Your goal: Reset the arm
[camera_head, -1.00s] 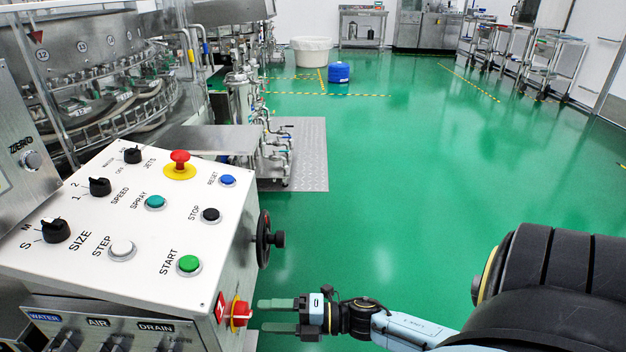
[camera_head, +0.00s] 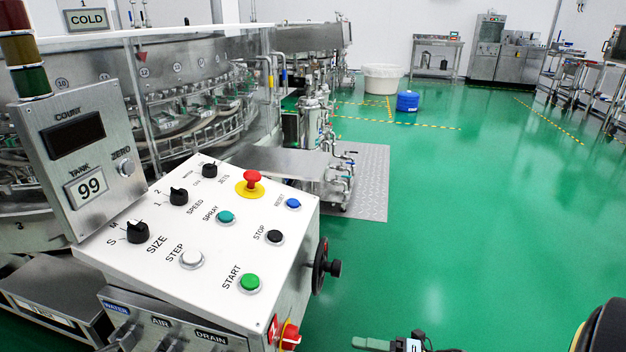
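My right gripper (camera_head: 388,346) shows only partly at the bottom edge, right of the control box. One green finger points left, and the other finger is cut off by the frame, so its opening is hidden. It is apart from the red rotary switch (camera_head: 289,336) on the box's side. A piece of my dark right arm (camera_head: 606,328) shows in the bottom right corner. My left gripper is not in view. The white control panel (camera_head: 150,240) has a green START button (camera_head: 250,282), a red emergency stop (camera_head: 251,180) and several knobs and buttons.
A black handwheel (camera_head: 321,266) juts from the box's right side. A counter box (camera_head: 85,155) reading 99 stands at left before the rotary washer (camera_head: 200,95). The green floor at right is clear.

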